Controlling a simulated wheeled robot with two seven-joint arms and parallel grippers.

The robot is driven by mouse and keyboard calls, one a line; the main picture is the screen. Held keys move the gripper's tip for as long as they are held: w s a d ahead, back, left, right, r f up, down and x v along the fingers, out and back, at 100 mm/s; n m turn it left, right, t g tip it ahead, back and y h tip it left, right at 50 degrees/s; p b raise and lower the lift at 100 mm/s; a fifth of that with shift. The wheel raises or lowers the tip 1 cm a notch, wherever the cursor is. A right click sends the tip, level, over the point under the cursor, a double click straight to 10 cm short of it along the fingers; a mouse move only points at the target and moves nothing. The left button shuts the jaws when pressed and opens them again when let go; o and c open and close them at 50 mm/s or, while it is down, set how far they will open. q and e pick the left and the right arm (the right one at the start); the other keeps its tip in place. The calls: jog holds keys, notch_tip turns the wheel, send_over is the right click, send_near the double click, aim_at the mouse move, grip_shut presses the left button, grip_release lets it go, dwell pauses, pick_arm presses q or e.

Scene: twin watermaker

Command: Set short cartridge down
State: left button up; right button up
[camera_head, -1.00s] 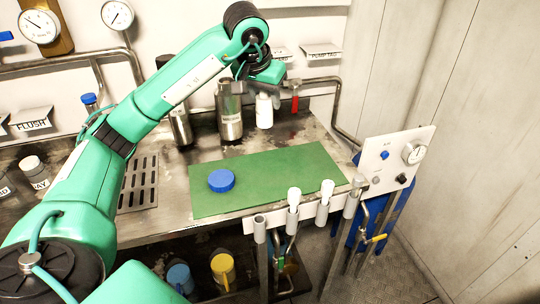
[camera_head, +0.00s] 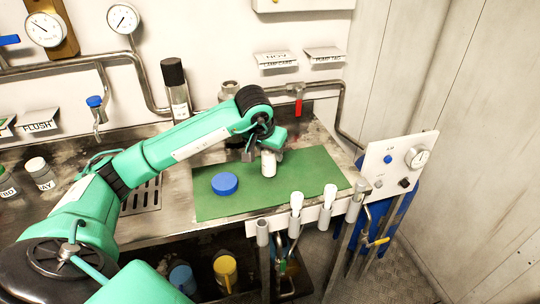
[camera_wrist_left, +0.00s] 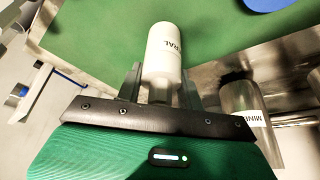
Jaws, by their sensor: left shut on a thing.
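The short cartridge is a white cylinder with dark lettering ending in "RAL" (camera_wrist_left: 163,50), and it also shows in the head view (camera_head: 268,164). My left gripper (camera_head: 259,153) is shut on it, with one finger on each side in the left wrist view (camera_wrist_left: 161,85). The cartridge is roughly upright over the right part of the green mat (camera_head: 300,170). I cannot tell whether its base touches the mat. My right gripper is not in view.
A blue round cap (camera_head: 225,183) lies on the mat, left of the cartridge. A metal housing labelled "MINE..." (camera_wrist_left: 240,100) stands close to the gripper. White-topped tubes (camera_head: 296,203) line the front edge. The mat's right end is clear.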

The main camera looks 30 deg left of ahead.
pick_arm(q)
jog(key=shift+f, duration=0.9)
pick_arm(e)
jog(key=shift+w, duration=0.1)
pick_arm(q)
jog(key=shift+f, duration=0.1)
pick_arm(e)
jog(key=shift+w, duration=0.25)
pick_arm(q)
jog(key=o, duration=1.1)
jog(key=shift+c, duration=0.2)
jog(key=shift+r, duration=0.2)
jog(key=v, duration=1.1)
jog(key=shift+s+r+b, duration=0.15)
jog(key=shift+r+b, duration=0.25)
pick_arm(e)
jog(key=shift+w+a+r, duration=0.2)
